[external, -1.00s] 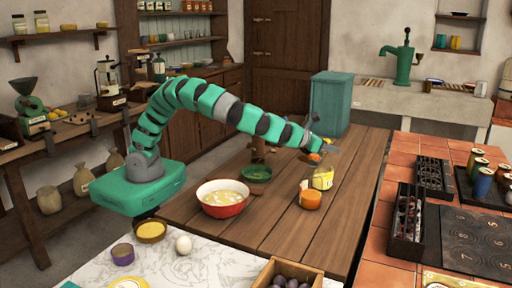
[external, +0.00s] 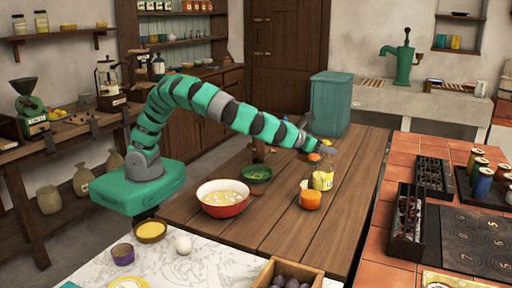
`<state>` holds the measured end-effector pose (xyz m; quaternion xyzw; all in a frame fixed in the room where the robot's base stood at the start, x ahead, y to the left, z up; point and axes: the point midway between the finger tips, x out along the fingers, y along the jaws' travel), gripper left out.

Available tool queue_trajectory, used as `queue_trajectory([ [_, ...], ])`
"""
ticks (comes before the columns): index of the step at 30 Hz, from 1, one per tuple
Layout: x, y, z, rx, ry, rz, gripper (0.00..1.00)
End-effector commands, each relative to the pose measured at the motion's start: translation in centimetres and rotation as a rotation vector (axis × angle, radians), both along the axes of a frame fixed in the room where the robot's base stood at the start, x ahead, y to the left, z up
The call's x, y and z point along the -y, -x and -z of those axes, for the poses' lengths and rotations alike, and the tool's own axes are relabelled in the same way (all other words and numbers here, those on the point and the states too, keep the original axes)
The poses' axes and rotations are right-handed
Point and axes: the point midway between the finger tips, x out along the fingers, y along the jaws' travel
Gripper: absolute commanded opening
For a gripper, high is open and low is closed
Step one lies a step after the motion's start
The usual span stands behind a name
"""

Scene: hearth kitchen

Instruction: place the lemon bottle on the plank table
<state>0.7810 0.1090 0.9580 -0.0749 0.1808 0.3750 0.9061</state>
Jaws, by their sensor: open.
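The lemon bottle (external: 323,180), pale glass with a yellow label, stands upright on the plank table (external: 345,205), just behind an orange jar. My gripper (external: 328,152) is at the end of the green arm, above and slightly behind the bottle's top. It is open and appears to hold nothing. The small fingers are hard to make out, and I cannot tell the exact gap between them and the bottle.
The orange jar (external: 310,199) stands close in front of the bottle. A red bowl (external: 222,208) and a green bowl (external: 257,174) are to the left. A teal bin (external: 331,105) stands behind. The table's right and front parts are clear.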

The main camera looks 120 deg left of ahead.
Motion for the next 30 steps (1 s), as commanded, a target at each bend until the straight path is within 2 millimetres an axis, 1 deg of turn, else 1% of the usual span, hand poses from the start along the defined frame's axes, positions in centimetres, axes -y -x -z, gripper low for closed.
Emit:
queue_trajectory([
  [1, 0.5, 0.6, -0.7, 0.001, -0.004, 0.000, 0.52],
  [3, 1.5, 1.4, -1.4, 0.003, -0.003, 0.002, 0.52],
  [10, 4.5, 4.3, -3.1, 0.003, -0.003, 0.003, 0.52],
  [14, 5.7, 5.6, -3.6, 0.001, -0.002, 0.003, 0.52],
  [20, 6.5, 6.5, -3.9, -0.001, -0.001, 0.000, 0.52],
  [28, 6.6, 6.6, -4.0, 0.002, 0.002, -0.001, 0.52],
  [30, 6.5, 6.8, -4.5, 0.020, 0.022, -0.011, 0.52],
])
